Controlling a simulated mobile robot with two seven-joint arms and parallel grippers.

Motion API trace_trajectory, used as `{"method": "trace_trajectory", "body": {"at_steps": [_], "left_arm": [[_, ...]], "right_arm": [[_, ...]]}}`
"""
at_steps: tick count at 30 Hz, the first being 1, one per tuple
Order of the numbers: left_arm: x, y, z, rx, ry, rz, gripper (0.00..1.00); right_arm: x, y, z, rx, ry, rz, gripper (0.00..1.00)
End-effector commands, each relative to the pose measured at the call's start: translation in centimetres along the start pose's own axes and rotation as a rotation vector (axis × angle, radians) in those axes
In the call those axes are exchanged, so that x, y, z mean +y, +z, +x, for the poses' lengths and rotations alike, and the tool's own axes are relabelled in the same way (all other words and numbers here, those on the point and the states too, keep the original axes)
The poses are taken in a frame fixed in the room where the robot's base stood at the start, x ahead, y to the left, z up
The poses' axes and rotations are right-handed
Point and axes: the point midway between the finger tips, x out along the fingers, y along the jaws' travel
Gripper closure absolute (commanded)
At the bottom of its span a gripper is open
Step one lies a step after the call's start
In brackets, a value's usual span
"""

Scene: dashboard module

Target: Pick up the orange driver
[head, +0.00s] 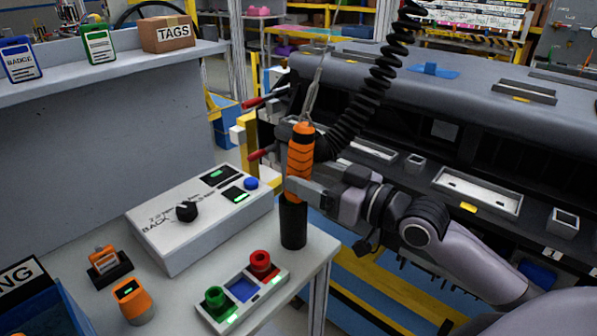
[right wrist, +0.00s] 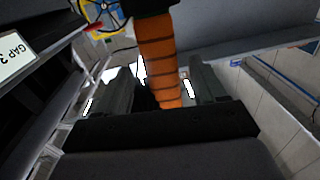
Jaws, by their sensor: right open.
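The orange driver (head: 301,152) hangs upright in the head view from a hook and a black coiled cord. It has an orange ribbed body and a black lower end (head: 293,225). My right gripper (head: 300,186) reaches in from the right at the driver's mid-height, with one finger passing in front of it. In the right wrist view, the orange body (right wrist: 160,62) stands between the two open fingers (right wrist: 158,88), with gaps visible at the sides. Whether either finger touches it cannot be told. My left gripper is not in view.
A table (head: 317,248) below and left holds a white control box (head: 200,218), a button panel (head: 242,290) with green and red buttons, and small orange devices (head: 133,301). The grey dashboard module (head: 450,90) fills the right. A shelf with a TAGS box (head: 169,34) is upper left.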

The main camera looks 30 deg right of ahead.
Motion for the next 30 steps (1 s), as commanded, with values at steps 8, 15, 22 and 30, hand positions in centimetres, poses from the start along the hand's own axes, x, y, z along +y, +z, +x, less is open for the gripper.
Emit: {"method": "trace_trajectory", "body": {"at_steps": [8,15,22,30], "left_arm": [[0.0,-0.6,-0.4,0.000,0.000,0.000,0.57],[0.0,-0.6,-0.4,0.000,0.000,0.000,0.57],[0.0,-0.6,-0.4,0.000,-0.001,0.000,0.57],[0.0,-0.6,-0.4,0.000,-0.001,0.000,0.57]], "right_arm": [[-0.2,-0.1,2.8,0.000,0.001,0.001,0.30],[-0.2,0.0,3.1,-0.001,0.000,0.000,0.30],[-0.2,0.0,3.1,-0.001,0.000,0.000,0.76],[-0.2,-0.2,3.1,0.005,0.000,-0.001,1.00]]}}
